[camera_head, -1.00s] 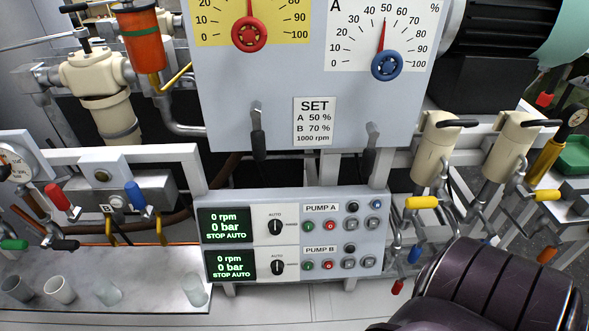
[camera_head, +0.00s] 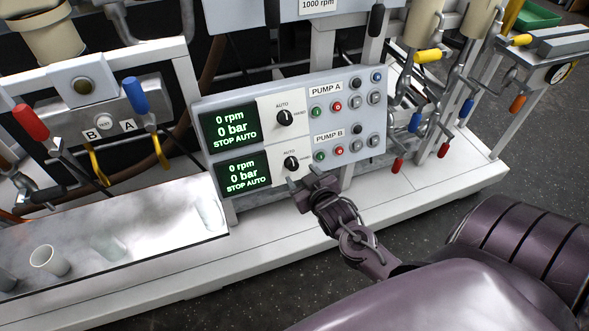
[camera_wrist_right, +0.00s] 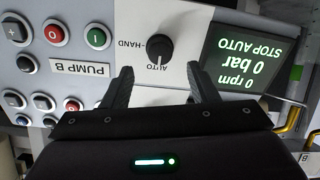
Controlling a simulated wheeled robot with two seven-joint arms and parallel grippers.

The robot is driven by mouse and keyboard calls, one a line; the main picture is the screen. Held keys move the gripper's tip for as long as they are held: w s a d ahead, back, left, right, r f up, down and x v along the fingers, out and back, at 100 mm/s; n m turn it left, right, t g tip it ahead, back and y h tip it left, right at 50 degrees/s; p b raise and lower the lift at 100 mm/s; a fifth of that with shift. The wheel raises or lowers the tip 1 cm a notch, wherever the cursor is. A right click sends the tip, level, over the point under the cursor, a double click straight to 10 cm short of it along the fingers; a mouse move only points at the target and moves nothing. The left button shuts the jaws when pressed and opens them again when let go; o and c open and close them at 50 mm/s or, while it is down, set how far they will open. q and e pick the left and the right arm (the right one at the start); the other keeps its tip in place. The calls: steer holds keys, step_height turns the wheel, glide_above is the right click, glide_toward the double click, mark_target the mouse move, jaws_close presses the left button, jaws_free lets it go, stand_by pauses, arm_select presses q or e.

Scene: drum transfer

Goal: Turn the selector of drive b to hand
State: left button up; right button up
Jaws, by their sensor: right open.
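The pump B selector (camera_head: 291,163) is a black round knob on a white plate in the lower row of the control panel (camera_head: 359,150), beside the lower screen, which reads 0 rpm, 0 bar, STOP AUTO. In the right wrist view the knob (camera_wrist_right: 160,48) appears upside down, with AUTO and HAND lettering by it. My right gripper (camera_head: 304,180) is open just in front of and below this knob. In the wrist view its two fingers (camera_wrist_right: 160,72) stand apart, either side of the knob's line, short of it and empty. My left gripper is out of view.
The matching pump A selector (camera_head: 285,118) sits directly above. Push buttons (camera_head: 340,151) lie right of the selectors. A metal tray (camera_head: 120,245) with cups is at lower left. Red and blue valve handles (camera_head: 136,95) are at left, and more valves hang right of the panel.

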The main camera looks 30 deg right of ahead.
mark_target(294, 167)
steer(key=x, duration=0.6)
steer(key=shift+w+d+f+b, duration=0.1)
steer(key=shift+w+f+b, duration=0.05)
steer(key=shift+b, duration=0.25)
steer(key=shift+c, duration=0.2)
steer(key=c, duration=0.9)
